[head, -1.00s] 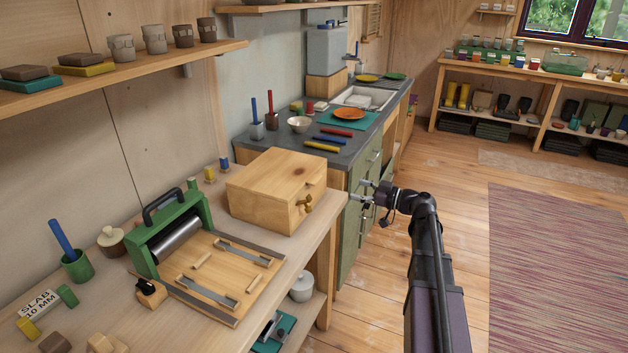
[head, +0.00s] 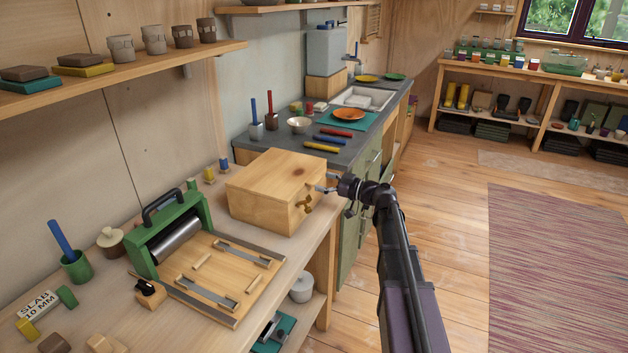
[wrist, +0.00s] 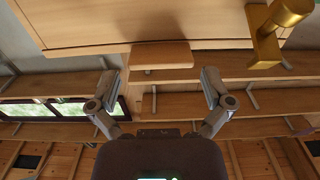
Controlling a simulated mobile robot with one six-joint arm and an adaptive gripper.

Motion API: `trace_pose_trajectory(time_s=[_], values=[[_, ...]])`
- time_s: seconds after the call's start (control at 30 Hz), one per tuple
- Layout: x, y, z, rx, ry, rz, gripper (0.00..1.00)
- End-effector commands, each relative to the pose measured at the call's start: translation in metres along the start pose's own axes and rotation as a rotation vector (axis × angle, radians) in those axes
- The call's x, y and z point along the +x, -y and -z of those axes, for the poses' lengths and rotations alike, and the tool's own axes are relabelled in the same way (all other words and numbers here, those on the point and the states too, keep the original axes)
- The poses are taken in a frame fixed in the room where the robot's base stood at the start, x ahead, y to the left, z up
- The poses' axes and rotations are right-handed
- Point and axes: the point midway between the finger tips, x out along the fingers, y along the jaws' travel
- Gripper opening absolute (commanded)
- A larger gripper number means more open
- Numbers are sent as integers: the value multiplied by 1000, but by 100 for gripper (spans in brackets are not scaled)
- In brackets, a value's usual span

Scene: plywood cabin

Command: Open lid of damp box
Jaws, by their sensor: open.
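The damp box, a pale wooden box (head: 265,200), stands closed on the bench with its lid down. A brass latch (head: 306,203) is on its right-hand face; it also shows at the upper right of the wrist view (wrist: 272,30). In the wrist view the box face (wrist: 130,22) fills the top, and a small wooden tab (wrist: 160,55) sticks out from it. My gripper (head: 326,182) is beside that face near the lid's edge. Its fingers are spread and empty, with the tab roughly between and beyond them (wrist: 158,84). I cannot tell whether they touch anything.
A green slab roller (head: 172,235) with a wooden board stands left of the box. Behind is a grey counter (head: 350,148) with a bowl, orange plate and coloured tools. A wall shelf (head: 120,62) holds cups above the bench.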

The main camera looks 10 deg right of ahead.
Motion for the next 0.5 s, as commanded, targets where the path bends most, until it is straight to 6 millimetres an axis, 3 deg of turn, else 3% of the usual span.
trace_pose_trajectory(time_s=[0.2,0.5], values=[[23,0,0,0,0,1,100],[30,0,0,0,0,0,100]])
